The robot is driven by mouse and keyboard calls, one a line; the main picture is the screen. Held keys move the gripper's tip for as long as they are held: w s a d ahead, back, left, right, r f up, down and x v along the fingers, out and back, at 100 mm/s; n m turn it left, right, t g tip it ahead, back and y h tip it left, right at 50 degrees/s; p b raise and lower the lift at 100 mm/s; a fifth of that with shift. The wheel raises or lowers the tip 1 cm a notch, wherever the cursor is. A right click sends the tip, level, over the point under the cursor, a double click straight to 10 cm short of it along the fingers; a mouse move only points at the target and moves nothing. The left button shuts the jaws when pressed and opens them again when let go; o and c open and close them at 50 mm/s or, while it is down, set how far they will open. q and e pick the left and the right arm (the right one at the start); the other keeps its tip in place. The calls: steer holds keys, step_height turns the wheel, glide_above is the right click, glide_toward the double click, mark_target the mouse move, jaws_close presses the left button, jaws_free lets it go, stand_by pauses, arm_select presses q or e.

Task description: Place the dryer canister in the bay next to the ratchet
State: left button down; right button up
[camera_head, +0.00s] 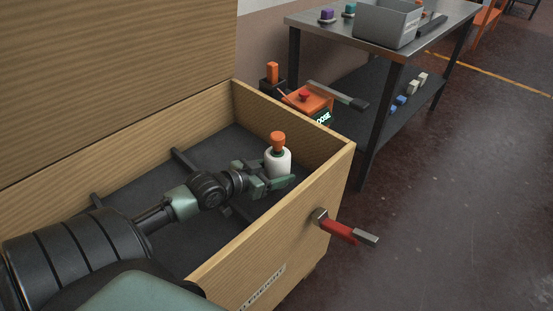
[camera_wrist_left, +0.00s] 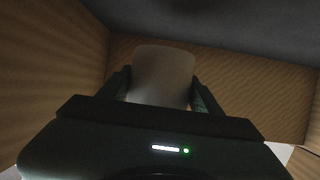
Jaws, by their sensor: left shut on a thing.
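A white canister (camera_head: 278,163) with an orange cap stands upright in my left gripper (camera_head: 277,181), inside the far right part of an open wooden crate (camera_head: 215,268). The gripper is shut on its lower body. In the left wrist view the pale canister (camera_wrist_left: 162,76) sits between the two fingers (camera_wrist_left: 160,92), with crate walls around it. I cannot tell whether its base touches the crate floor. Dark dividers (camera_head: 184,160) cross the floor; my arm hides part of them. I cannot pick out a ratchet for certain. My right gripper is not in view.
A raised wooden lid (camera_head: 110,80) stands along the crate's back left. A red-handled lever (camera_head: 340,229) juts from the crate's right side. Beyond the far wall are an orange box (camera_head: 308,100) with a display and a metal table (camera_head: 350,40) holding a grey bin (camera_head: 388,24).

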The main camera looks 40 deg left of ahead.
mark_target(277, 192)
arm_select(q)
steer(key=shift+f+b, duration=0.3)
steer(key=shift+f, duration=0.8)
step_height(277, 192, down, 3)
steer(key=shift+r+b, duration=0.1)
steer(key=shift+b, duration=0.5)
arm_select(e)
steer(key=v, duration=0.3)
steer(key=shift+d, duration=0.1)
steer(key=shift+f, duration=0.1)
arm_select(q)
steer(key=shift+c, duration=1.5)
jaws_free()
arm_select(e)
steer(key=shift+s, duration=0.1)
